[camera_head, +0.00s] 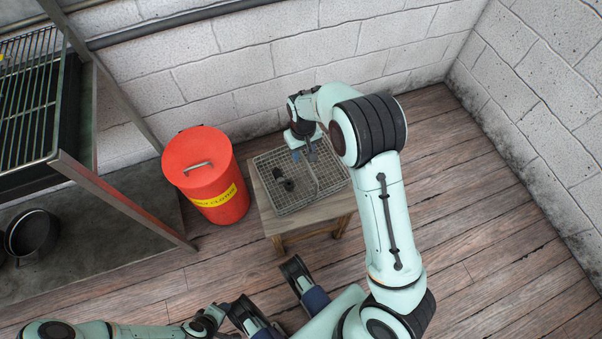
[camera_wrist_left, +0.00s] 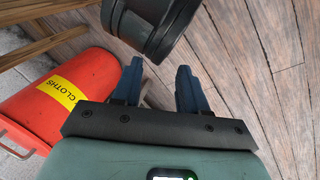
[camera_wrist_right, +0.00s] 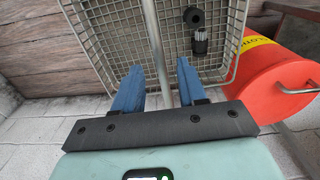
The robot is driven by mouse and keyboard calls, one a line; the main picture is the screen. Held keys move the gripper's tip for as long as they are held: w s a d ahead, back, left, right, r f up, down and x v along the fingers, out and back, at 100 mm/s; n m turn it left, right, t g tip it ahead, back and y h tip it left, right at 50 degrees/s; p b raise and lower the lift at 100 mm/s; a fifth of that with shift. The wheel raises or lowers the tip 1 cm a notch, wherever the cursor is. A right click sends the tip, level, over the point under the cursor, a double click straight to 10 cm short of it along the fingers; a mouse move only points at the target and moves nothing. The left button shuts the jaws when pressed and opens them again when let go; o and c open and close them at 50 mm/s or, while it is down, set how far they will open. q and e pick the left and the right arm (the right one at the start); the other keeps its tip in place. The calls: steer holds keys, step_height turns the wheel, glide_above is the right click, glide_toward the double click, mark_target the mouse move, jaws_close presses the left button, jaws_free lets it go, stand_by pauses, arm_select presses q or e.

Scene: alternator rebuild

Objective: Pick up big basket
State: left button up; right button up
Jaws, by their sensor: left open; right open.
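The big basket (camera_head: 328,176) is a grey wire-mesh basket with a thin metal handle (camera_wrist_right: 154,45). It stands on a small wooden table (camera_head: 340,203) and holds dark cylindrical parts (camera_head: 285,181). My right gripper (camera_head: 305,154) is over the basket's far side. In the right wrist view my right gripper (camera_wrist_right: 157,68) is open, with the handle bar running between its fingers, and the basket mesh (camera_wrist_right: 226,55) lies beyond. My left gripper (camera_wrist_left: 160,62) is open and holds nothing, low and away from the basket. Its fingers are hard to make out in the head view.
A red lidded bin (camera_head: 207,172) with a yellow label stands just left of the table. A metal rack (camera_head: 130,193) with a dark pot (camera_head: 32,234) is at the left. Block walls (camera_head: 240,60) close the back and right. Wooden floor (camera_head: 490,240) is clear at right.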

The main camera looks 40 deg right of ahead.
mark_target(301, 154)
steer(key=f, duration=0.1)
steer(key=f+b, duration=0.1)
steer(key=f, duration=0.2)
steer(key=shift+w+f, duration=0.2)
steer(key=shift+w, duration=0.05)
arm_select(q)
steer(key=shift+w+a+f+t, duration=0.2)
steer(key=shift+w+a+f, duration=0.1)
steer(key=shift+w+f, duration=0.25)
steer(key=shift+w+a+f+t, duration=0.2)
steer(key=shift+w+a+f, duration=0.1)
steer(key=shift+w, duration=0.35)
arm_select(e)
steer(key=shift+r, duration=0.1)
jaws_close()
